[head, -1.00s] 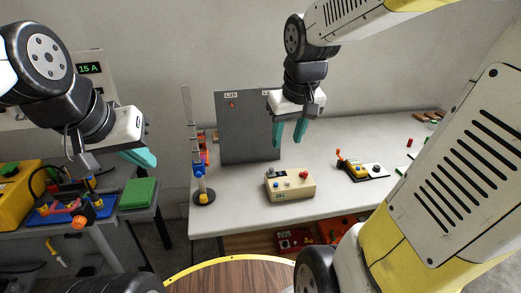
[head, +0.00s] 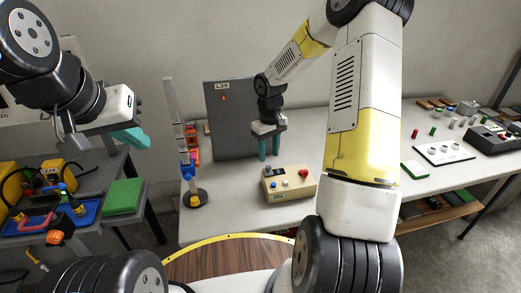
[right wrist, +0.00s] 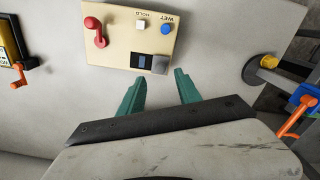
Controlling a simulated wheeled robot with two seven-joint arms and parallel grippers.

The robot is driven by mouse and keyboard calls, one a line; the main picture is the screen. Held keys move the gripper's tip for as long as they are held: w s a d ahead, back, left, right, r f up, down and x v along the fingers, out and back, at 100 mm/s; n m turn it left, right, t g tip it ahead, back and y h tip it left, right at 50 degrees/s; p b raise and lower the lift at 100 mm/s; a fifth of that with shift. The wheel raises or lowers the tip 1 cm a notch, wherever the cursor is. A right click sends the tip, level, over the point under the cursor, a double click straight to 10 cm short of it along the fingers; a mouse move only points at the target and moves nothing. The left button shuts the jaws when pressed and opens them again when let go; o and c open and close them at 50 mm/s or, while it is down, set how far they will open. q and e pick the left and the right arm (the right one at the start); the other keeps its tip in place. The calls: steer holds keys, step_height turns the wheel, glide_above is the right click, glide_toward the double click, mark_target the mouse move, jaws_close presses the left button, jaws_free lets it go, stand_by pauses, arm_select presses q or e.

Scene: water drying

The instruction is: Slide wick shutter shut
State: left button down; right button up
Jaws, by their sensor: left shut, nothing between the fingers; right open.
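A beige box (head: 289,183) stands on the table in the head view and shows at the top of the right wrist view (right wrist: 117,45). It carries a red lever (right wrist: 95,30), a white button, a blue button (right wrist: 166,29) and a small dark window with a grey block beside it (right wrist: 159,65). I cannot tell for sure which part is the wick shutter. My right gripper (right wrist: 159,88) is open and empty, its green fingers just short of the box's window edge and apart from it. In the head view my left gripper (head: 136,139) is shut and empty, far left of the box.
A grey upright panel (head: 229,120) stands behind the right gripper. A stand with a tall clear column (head: 194,199) is left of the box. A side bench holds a green block (head: 123,196) and a blue tray. Table right of the box is partly hidden by my right arm.

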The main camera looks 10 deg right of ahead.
mark_target(269, 167)
step_height(269, 167, down, 5)
steer(key=shift+f, duration=0.2)
jaws_close()
stand_by(1.5)
